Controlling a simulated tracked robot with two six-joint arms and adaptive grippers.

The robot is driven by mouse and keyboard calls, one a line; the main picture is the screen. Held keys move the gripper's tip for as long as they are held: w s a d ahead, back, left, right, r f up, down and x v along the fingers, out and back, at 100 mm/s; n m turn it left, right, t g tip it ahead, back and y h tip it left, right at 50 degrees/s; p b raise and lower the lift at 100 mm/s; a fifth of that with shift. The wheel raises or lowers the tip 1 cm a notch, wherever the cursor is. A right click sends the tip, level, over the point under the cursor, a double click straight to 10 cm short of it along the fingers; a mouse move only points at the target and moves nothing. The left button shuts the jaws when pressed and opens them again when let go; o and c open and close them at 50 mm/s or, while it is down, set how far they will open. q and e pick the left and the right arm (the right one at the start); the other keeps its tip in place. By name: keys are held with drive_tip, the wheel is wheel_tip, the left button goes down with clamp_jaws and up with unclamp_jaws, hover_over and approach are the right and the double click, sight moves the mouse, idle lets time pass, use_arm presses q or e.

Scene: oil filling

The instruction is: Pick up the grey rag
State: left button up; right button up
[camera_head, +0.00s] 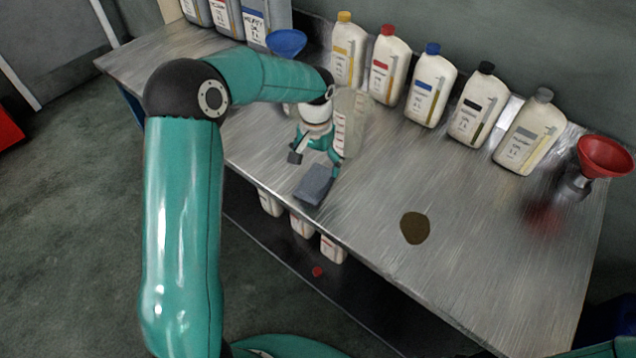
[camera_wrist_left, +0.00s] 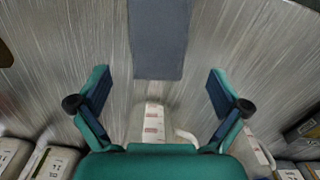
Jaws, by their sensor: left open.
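The grey rag (camera_head: 313,185) lies flat, folded into a small rectangle, near the front edge of the metal workbench (camera_head: 370,190). In the left wrist view the rag (camera_wrist_left: 158,40) is at the top centre, beyond the fingertips. My left gripper (camera_head: 316,162) is open and empty, just behind the rag in the head view. In the left wrist view its two fingers (camera_wrist_left: 158,85) are spread wider than the rag, with the rag's near edge in line with the gap. My right gripper is not in view.
A translucent measuring jug (camera_head: 350,122) stands close behind my left gripper. Several labelled bottles (camera_head: 430,90) line the back, with a blue funnel (camera_head: 287,42) at left and a red funnel (camera_head: 605,155) at right. A brown oil puddle (camera_head: 415,228) lies right of the rag.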

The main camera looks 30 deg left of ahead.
sight(316, 179)
use_arm(q)
drive_tip(key=shift+s+d+f+p, duration=0.1)
drive_tip(key=shift+f+p, duration=0.25)
drive_tip(key=shift+f, duration=1)
drive_tip(key=shift+s+f+p, duration=0.1)
drive_tip(key=shift+f+p, duration=0.2)
drive_tip(key=shift+f, duration=1.05)
drive_tip(key=c, duration=1.1)
drive_tip(key=shift+c, duration=0.2)
drive_tip(key=shift+r, duration=0.2)
wheel_tip(316, 179, up, 20)
drive_tip(key=b, duration=0.1)
drive_tip(key=shift+f, duration=0.15)
